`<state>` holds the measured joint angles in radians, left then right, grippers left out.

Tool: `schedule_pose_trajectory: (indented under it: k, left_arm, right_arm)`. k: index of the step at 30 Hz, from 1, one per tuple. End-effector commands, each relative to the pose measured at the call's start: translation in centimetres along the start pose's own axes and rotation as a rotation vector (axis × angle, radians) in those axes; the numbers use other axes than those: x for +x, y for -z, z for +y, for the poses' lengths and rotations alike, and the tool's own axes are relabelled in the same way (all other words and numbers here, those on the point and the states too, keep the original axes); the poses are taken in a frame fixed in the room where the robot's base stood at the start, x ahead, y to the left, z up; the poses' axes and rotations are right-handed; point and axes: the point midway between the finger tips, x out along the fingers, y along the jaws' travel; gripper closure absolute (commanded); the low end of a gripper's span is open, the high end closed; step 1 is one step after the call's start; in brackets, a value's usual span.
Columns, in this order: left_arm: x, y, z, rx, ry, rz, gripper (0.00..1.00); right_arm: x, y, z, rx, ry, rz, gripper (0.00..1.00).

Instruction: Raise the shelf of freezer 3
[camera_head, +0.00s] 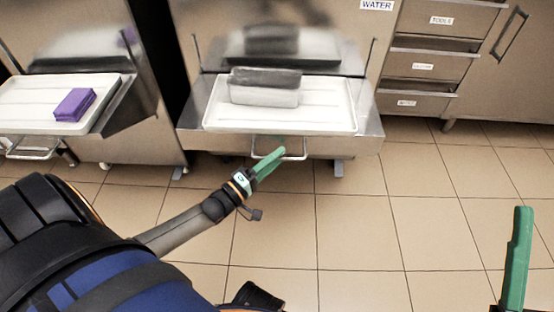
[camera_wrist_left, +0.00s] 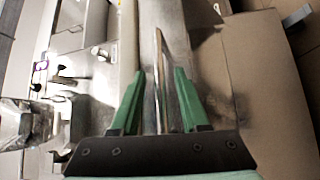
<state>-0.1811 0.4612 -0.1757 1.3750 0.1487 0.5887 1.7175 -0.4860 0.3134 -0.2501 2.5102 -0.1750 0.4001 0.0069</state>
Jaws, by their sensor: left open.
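A steel freezer shelf (camera_head: 368,132) in the middle of the head view carries a white tray. No number shows, so I cannot tell which freezer it is. A wire handle (camera_head: 299,157) hangs at the shelf's front edge. My left gripper (camera_head: 270,160) is at this handle, its green fingers overlapping it in the head view. In the left wrist view, the open gripper (camera_wrist_left: 158,100) has the handle bar (camera_wrist_left: 158,62) between its two fingers, with gaps beside it. My right gripper (camera_head: 516,260) shows only a green finger at the lower right, apart from everything.
The white tray (camera_head: 330,118) holds a grey and dark block (camera_head: 265,90). At left, another shelf has a tray (camera_head: 30,105) with a purple block (camera_head: 74,104) and its own handle (camera_head: 30,152). Labelled drawers (camera_head: 425,65) stand at right. The tiled floor in front is clear.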

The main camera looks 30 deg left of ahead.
Motion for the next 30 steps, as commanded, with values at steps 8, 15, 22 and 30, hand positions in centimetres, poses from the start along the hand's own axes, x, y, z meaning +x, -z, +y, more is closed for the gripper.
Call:
schedule_pose_trajectory:
  k: [8, 15, 22, 30]
  left_arm:
    - [0.54, -0.01, 0.01, 0.000, 0.001, 0.000, 0.55]
    - [0.52, 0.01, 0.01, 0.000, 0.001, 0.000, 0.72]
    - [0.50, 0.01, 0.01, 0.001, 0.001, 0.000, 0.98]
    - [0.50, 0.02, 0.01, 0.001, 0.000, 0.000, 1.00]
  right_arm:
    - [-0.10, -0.13, -0.10, -0.002, 0.002, -0.002, 0.50]
    - [-0.10, -0.13, -0.11, -0.002, 0.002, -0.002, 0.50]
    - [-0.10, -0.13, -0.11, -0.001, 0.002, -0.002, 0.50]
    - [-0.10, -0.12, -0.11, -0.001, 0.001, -0.002, 0.50]
